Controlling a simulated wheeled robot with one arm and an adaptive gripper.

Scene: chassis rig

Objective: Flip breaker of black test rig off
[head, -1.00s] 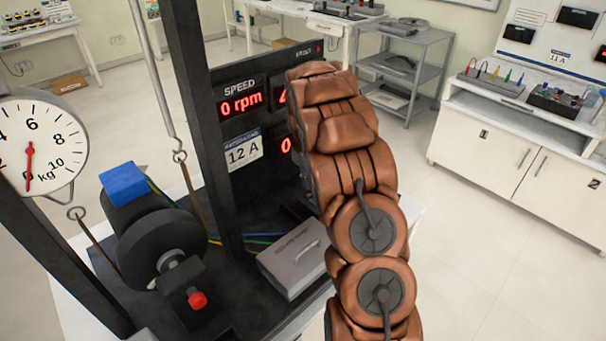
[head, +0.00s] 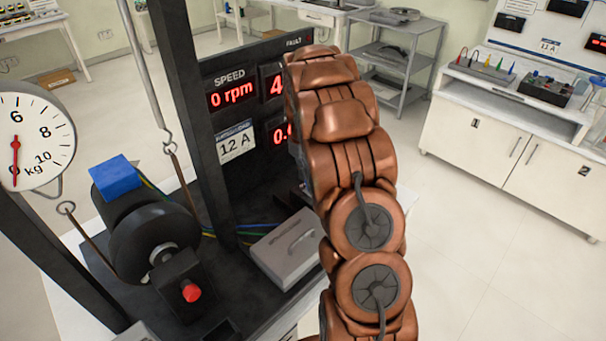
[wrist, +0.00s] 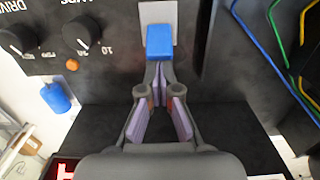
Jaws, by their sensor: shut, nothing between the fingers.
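The black test rig (head: 192,120) fills the left and middle of the head view, with a black panel reading 0 rpm and a 12 A label. In the wrist view, a blue breaker lever (wrist: 160,44) stands out from a light grey plate (wrist: 158,12) on the rig's panel. My gripper (wrist: 158,73) is shut and empty, its fingertips together right at the lower edge of the blue lever. I cannot tell whether they touch it. In the head view my arm hides the gripper and the breaker.
Two black knobs (wrist: 80,32) and an orange indicator sit beside the breaker. Coloured cables run at the right of the wrist view. A grey box (head: 287,248), a motor with a red knob (head: 191,292) and a dial scale (head: 38,140) are on the rig. Floor to the right is clear.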

